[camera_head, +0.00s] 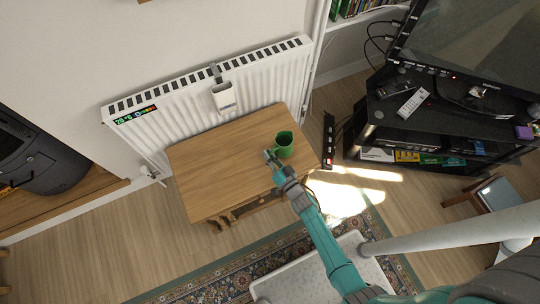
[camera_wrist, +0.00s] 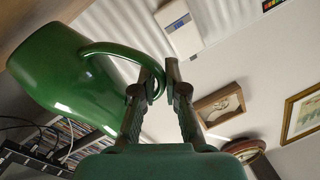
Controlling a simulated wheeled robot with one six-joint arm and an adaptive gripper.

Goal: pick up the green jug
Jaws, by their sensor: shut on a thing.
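The green jug (camera_head: 284,144) shows at the right end of a small wooden table in the head view; whether it touches the tabletop is hard to tell. In the wrist view the jug (camera_wrist: 65,82) fills the upper left, with its curved handle towards my gripper. My gripper (camera_head: 271,157) reaches the jug's left side in the head view. In the wrist view my gripper (camera_wrist: 160,72) has its fingers shut on the handle, which passes between them.
The wooden table (camera_head: 210,165) is otherwise bare. A white radiator (camera_head: 180,100) stands behind it. A black power strip (camera_head: 328,140) is at its right. A black TV stand (camera_head: 400,125) with remotes is further right. A patterned rug (camera_head: 240,280) lies in front.

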